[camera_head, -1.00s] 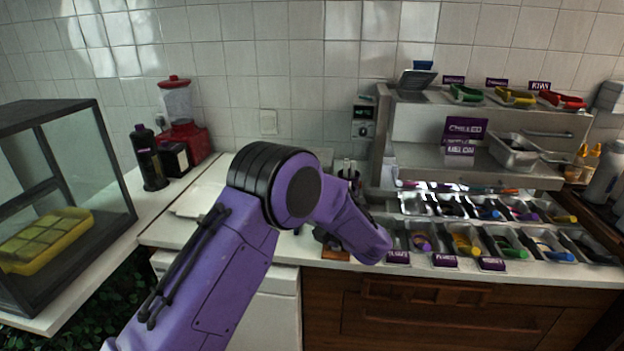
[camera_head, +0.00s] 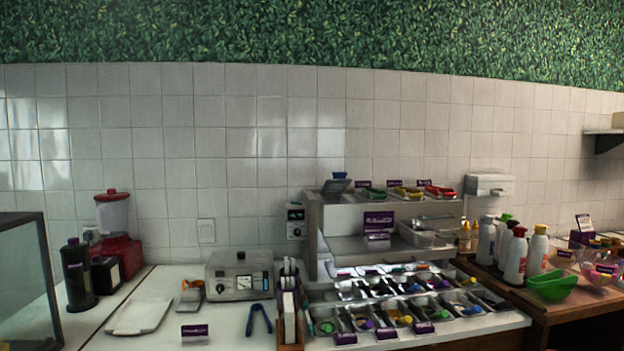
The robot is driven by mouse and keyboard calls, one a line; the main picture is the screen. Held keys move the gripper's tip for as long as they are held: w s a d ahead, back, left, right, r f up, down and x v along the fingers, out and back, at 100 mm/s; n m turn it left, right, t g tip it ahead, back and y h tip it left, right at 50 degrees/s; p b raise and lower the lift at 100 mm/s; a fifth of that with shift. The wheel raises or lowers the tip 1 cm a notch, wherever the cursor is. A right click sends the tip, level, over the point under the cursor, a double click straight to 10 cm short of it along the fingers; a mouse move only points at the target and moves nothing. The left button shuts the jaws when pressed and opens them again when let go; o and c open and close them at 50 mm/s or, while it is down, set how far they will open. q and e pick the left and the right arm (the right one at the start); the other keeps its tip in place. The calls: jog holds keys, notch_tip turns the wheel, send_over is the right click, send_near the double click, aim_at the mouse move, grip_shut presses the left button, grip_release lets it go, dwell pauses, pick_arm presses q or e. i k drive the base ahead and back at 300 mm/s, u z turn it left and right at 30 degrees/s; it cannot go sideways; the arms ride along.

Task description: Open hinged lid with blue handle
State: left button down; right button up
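A small dark grey lid (camera_head: 336,187) with a blue handle (camera_head: 339,175) sits at the left end of the upper shelf of the topping stand (camera_head: 318,215). The lid looks tilted up, with the handle at its upper edge. Its hinge is too small to make out. To its right on the same shelf are pieces with a green handle (camera_head: 372,194), a yellow handle (camera_head: 408,192) and a red handle (camera_head: 440,191). Neither of my grippers is in view.
Several topping trays (camera_head: 395,312) fill the counter below the stand. A utensil holder (camera_head: 289,318), blue tongs (camera_head: 259,318) and a grey appliance (camera_head: 239,276) stand to the left. Bottles (camera_head: 514,255) and a green bowl (camera_head: 552,286) stand at right. A glass case (camera_head: 28,285) is at far left.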

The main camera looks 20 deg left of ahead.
aim_at(338, 185)
jog(key=u, duration=0.95)
jog(key=i, duration=0.7)
jog(key=z, duration=0.55)
